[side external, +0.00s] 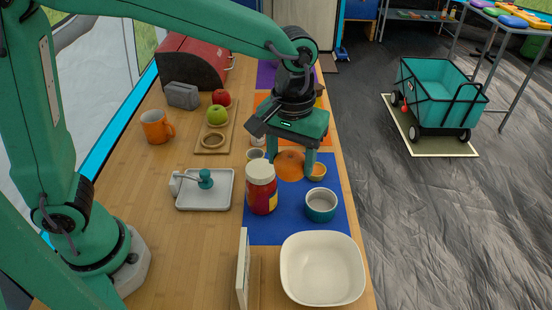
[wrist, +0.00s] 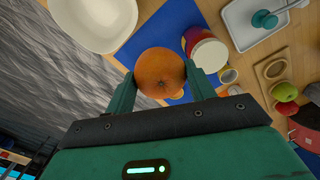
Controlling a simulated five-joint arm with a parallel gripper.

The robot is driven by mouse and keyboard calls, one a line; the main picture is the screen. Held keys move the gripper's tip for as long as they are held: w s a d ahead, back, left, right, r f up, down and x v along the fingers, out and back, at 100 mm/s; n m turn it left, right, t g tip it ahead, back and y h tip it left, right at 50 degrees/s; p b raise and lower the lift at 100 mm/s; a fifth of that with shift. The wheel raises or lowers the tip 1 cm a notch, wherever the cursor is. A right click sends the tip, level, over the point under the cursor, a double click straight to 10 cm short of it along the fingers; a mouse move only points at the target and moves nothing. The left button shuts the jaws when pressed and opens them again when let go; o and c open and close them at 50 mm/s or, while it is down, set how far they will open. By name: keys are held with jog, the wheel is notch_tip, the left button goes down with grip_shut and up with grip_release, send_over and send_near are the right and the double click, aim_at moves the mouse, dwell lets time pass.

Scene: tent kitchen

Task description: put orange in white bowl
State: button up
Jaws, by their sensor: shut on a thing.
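The orange (side external: 289,166) is between the fingers of my gripper (side external: 290,160), partly hidden behind a jar in the side view. In the wrist view the orange (wrist: 160,73) sits between the two green fingertips of my gripper (wrist: 158,85), which is shut on it. The white bowl (side external: 322,268) stands at the near right of the table, partly over the blue mat's near edge. It looks empty. It also shows in the wrist view (wrist: 98,22) at the upper left. The orange and gripper are apart from the bowl, farther back over the mat.
A jar with red and yellow label (side external: 261,188) and a teal cup (side external: 321,204) stand on the blue mat (side external: 290,226) between orange and bowl. An upright board (side external: 242,268) stands left of the bowl.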

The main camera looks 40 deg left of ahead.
jog(key=s+d+m, duration=0.3)
jog(key=s+d, duration=1.3)
jog(key=s, duration=0.1)
send_over(319, 277)
notch_tip(319, 277, down, 12)
jog(key=shift+f, duration=0.1)
jog(key=shift+f, duration=1.95)
jog(key=shift+f, duration=0.1)
